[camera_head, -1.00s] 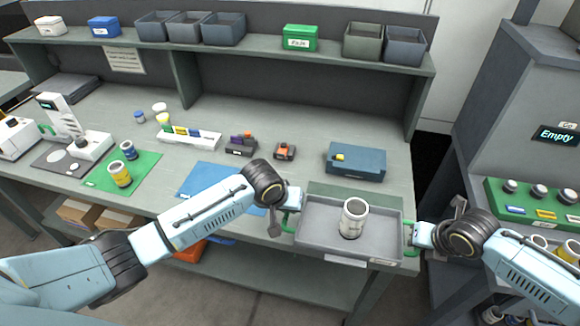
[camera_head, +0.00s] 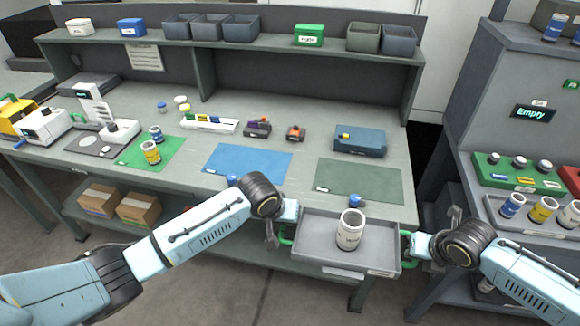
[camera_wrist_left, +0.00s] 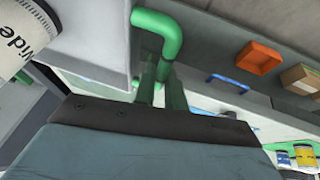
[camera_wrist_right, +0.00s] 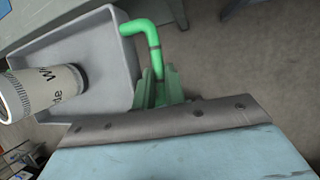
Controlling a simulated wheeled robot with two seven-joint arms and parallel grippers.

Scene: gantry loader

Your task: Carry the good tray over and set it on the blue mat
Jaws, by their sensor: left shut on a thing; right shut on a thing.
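A grey tray (camera_head: 318,256) with green handles is held between my two grippers, in front of the table's front edge. My left gripper (camera_head: 287,235) is shut on the tray's left green handle (camera_wrist_left: 166,30). My right gripper (camera_head: 407,250) is shut on its right green handle (camera_wrist_right: 148,32). The blue mat (camera_head: 247,164) lies flat and bare on the table, beyond the tray and to its left.
A dark green mat (camera_head: 358,181) lies bare at the table's right. A green mat (camera_head: 130,152) with cans is at the left. A blue box (camera_head: 360,141) and small dark holders (camera_head: 257,129) stand behind the mats. A rack (camera_head: 525,200) with cans stands at the right.

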